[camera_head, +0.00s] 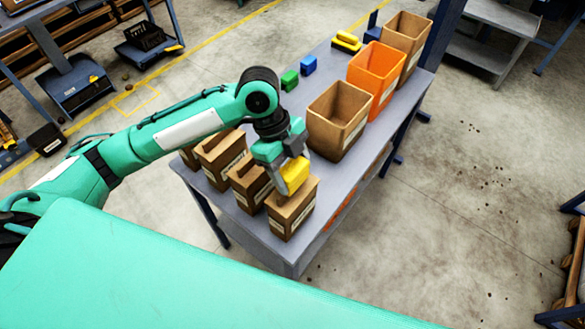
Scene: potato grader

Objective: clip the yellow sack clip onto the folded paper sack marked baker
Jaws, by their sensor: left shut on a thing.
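My left gripper (283,166) is shut on the yellow sack clip (295,175), pointing down over the table (240,208). The clip is right at the top of the nearest brown paper sack (289,217) in the row. I cannot tell whether it touches the sack or sits just above it. More brown sacks stand upright behind it to the left, including one beside it (249,185) and one further back (219,160). The sacks have white labels, too small to read, so I cannot tell which is marked baker. My right gripper is not in view.
A green clip (290,80) and a blue clip (308,65) lie on the table, with yellow pieces (347,42) at the far end. A brown bin (338,118), an orange bin (376,74) and another brown bin (407,41) line the right edge.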

